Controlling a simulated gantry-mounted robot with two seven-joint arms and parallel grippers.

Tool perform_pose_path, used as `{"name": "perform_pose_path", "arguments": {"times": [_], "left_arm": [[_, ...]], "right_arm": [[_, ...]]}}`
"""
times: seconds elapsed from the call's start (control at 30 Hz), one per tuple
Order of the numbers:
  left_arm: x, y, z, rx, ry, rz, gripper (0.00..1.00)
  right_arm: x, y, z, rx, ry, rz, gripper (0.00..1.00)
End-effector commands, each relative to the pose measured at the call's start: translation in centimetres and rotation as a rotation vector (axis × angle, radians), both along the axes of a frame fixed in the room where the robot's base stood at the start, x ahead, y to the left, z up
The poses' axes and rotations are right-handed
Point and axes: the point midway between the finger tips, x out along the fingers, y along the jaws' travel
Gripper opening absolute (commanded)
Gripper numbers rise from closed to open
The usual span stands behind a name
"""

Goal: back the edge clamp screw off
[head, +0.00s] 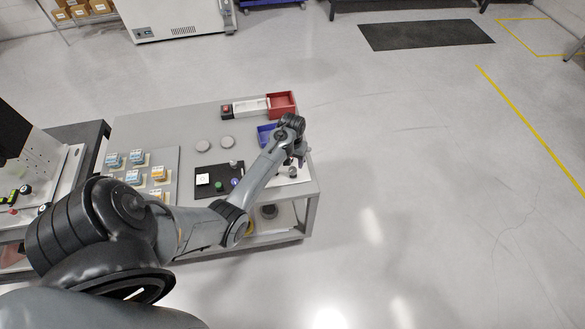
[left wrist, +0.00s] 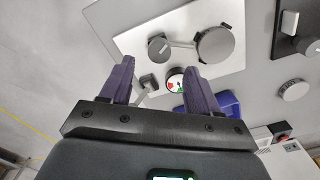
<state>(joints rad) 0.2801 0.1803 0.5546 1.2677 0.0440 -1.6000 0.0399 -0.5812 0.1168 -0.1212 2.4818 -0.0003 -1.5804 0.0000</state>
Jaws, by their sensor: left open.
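The mirror fixture appears as a white plate (left wrist: 150,32) with round grey parts in the left wrist view; in the head view the plate (head: 285,180) is at the table's right end, partly hidden by my arm. A large grey disc (left wrist: 215,46) and a smaller grey knob (left wrist: 159,47) sit on it, joined by a thin bar. A small round face with red and green marks (left wrist: 176,81) shows between my fingertips. I cannot tell which part is the clamp screw. My left gripper (left wrist: 160,78) is open, with nothing visibly held; in the head view it is over the plate (head: 298,160).
A blue bin (head: 265,134) stands behind my forearm, with a red bin (head: 282,103) farther back. Open floor (head: 430,180) lies right of the table.

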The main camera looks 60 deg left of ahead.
Motion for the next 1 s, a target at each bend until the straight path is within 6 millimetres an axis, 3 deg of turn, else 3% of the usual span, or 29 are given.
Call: {"name": "perform_pose_path", "arguments": {"times": [0.1,0.33,0.8,1.0], "left_arm": [[0.0,0.0,-2.1,-0.001,0.001,0.0,0.61],[0.0,0.0,-4.8,-0.001,0.001,0.0,0.61],[0.0,0.0,-5.7,0.001,0.0,0.0,0.61],[0.0,0.0,-5.7,0.001,0.0,0.0,0.32]], "right_arm": [[0.0,0.0,-0.3,-0.001,0.0,0.0,0.43],[0.0,-0.2,-0.6,-0.006,-0.001,0.002,0.43],[0.0,-0.2,-0.8,-0.007,0.0,0.002,0.43],[0.0,-0.2,-0.8,-0.006,0.0,0.001,0.43]]}}
